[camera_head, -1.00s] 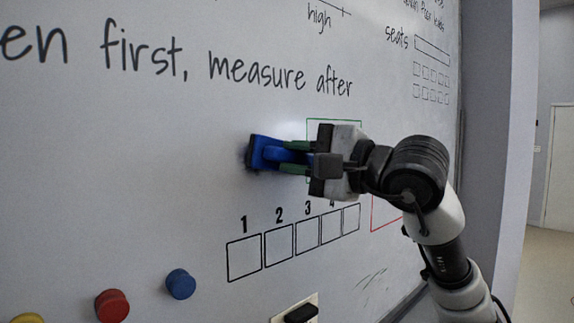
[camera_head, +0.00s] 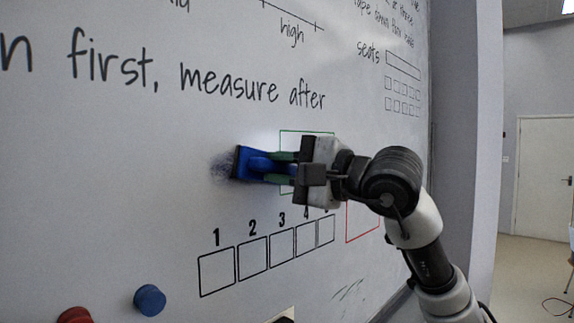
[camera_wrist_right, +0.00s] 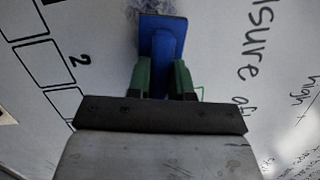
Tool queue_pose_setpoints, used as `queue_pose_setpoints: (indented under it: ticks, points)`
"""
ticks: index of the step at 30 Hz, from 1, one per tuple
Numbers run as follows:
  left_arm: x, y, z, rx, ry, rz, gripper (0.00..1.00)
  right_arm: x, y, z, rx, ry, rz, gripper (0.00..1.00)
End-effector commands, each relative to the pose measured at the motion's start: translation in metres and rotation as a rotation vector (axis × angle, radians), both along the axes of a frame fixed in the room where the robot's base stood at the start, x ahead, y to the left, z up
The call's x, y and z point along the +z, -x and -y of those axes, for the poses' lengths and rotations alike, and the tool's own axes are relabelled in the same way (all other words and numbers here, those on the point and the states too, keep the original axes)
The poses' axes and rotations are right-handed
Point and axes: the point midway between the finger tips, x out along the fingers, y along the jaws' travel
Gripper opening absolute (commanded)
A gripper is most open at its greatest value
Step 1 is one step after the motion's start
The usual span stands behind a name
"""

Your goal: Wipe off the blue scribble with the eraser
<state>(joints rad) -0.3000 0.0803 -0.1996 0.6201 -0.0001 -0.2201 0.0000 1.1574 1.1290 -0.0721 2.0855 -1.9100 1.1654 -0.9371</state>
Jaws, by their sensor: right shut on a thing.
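My right gripper (camera_head: 284,169) is shut on the blue eraser (camera_head: 246,164), with its green-tipped fingers on either side of the eraser's handle. The eraser's dark face is at the whiteboard (camera_head: 130,190); I cannot tell whether it is pressed on it. The blue scribble (camera_head: 221,167) shows as a faint smudge just left of the eraser, and part of it may be hidden behind it. In the right wrist view the eraser (camera_wrist_right: 163,38) is between the green fingers (camera_wrist_right: 161,78), and the scribble (camera_wrist_right: 135,12) shows beyond its upper left edge. My left gripper is not in view.
A green outlined box (camera_head: 307,132) is partly behind my right gripper. Numbered boxes (camera_head: 217,272) run below, with a red box (camera_head: 362,224) at their right. A blue magnet (camera_head: 149,300) and a red magnet (camera_head: 75,315) sit at the lower left. Handwriting (camera_head: 195,80) runs above.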

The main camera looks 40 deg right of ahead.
Motion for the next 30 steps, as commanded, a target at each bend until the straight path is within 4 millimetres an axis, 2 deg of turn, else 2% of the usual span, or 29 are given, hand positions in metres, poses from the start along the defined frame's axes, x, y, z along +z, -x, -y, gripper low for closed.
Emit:
queue_pose_setpoints:
  ticks: [4, 13, 22, 30]
  points:
    - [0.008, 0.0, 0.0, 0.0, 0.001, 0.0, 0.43, 0.002, 0.0, -0.014, 0.002, 0.002, 0.0, 0.02]
    - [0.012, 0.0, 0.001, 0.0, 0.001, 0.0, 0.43, 0.001, 0.001, -0.026, 0.002, 0.001, 0.0, 0.02]
    - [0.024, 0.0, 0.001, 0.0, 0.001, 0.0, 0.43, 0.002, 0.004, -0.051, 0.003, 0.002, 0.0, 0.02]
    - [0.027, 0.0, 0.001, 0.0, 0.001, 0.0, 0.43, 0.001, 0.005, -0.06, 0.002, 0.001, 0.001, 0.02]
